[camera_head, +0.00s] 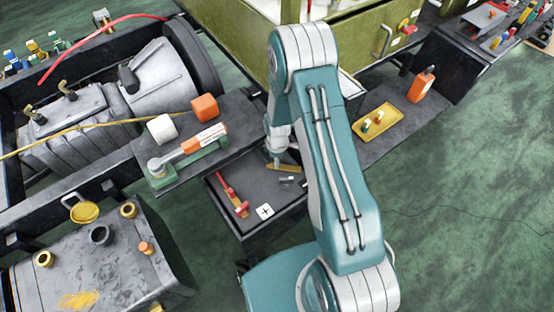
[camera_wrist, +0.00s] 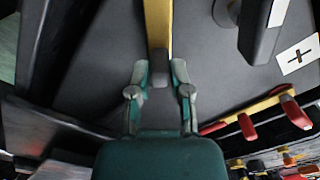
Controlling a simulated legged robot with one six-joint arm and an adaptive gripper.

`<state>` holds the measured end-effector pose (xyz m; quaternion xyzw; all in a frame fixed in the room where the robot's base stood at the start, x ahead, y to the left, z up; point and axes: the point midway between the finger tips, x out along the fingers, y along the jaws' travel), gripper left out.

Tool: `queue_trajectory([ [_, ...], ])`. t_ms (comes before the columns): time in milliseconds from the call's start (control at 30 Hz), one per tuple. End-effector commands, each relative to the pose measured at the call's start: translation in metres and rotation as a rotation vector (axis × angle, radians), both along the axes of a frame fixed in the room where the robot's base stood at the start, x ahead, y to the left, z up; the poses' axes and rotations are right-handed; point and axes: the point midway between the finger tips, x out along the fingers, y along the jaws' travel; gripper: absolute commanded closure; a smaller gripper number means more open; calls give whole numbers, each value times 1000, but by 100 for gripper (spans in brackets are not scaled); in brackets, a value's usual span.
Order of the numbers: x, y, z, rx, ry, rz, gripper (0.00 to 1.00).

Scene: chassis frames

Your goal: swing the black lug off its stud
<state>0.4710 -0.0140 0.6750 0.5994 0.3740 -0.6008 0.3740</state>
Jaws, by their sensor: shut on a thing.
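The black lug shows in the wrist view as a yellow bar (camera_wrist: 158,25) ending in a small dark grey tab (camera_wrist: 159,78). My gripper (camera_wrist: 159,76) is shut on that tab, with one finger on each side of it. In the head view my gripper (camera_head: 275,161) points down over the dark tray (camera_head: 208,184), and the yellow bar (camera_head: 288,168) shows beside it. My arm and gripper hide part of the lug there. I cannot make out the stud or whether the lug is still around it.
A dark grey piece with a white strip (camera_wrist: 263,28) is right of the lug. A shelf with a green-and-orange tool (camera_head: 190,155) stands close left.

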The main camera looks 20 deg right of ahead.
Motion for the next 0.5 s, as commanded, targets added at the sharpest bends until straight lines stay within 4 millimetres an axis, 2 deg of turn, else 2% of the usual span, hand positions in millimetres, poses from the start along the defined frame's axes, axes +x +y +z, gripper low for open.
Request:
queue_trajectory([
  [133,0,0,-1,0,0,2,100],
  [167,0,0,-1,0,-1,2,61],
  [200,0,0,-1,0,-1,2,43],
  [233,0,0,-1,0,-1,1,40],
  [500,0,0,0,0,-1,0,40],
])
